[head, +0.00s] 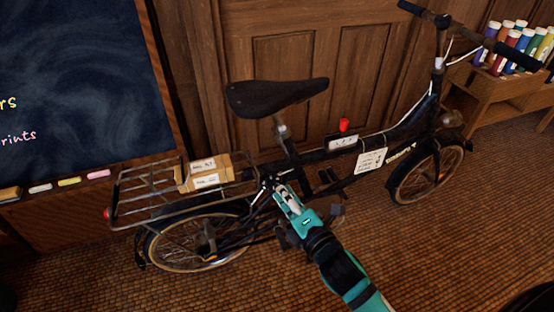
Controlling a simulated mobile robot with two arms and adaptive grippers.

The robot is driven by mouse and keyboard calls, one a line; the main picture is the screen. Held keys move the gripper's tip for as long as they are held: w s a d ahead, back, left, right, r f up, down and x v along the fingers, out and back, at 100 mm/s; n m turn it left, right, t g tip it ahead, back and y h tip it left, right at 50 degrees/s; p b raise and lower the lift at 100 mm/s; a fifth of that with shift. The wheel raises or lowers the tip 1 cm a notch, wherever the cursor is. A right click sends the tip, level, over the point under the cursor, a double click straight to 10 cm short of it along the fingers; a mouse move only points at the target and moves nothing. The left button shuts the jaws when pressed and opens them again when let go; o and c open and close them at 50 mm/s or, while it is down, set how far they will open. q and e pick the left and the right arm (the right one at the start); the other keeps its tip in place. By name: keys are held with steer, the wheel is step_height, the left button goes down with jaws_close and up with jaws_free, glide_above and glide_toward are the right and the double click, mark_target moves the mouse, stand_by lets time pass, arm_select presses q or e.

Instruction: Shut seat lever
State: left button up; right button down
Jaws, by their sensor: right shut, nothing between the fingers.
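A dark bicycle (330,160) stands side-on in front of a wooden panelled wall. Its black seat (277,96) sits on a post that runs down to a clamp area (284,130) at the frame. My right gripper (280,188) is shut and empty, just below the seat post and by the rear of the frame. I cannot tell whether its tips touch the bicycle. The seat lever is too small or hidden to make out clearly. My left gripper is not in view.
The rear rack (135,194) carries a small cardboard box (206,172) with labels. A red knob (344,125) and paper tags are on the frame. A chalkboard (70,80) stands at left, a wooden stand (490,90) with paint bottles at right. The floor in front is clear.

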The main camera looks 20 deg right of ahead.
steer(key=shift+w, duration=0.1)
arm_select(q)
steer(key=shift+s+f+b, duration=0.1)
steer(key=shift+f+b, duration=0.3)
steer(key=shift+b, duration=0.55)
arm_select(e)
steer(key=w+d, duration=0.1)
steer(key=w, duration=0.8)
steer(key=shift+d+r, duration=0.4)
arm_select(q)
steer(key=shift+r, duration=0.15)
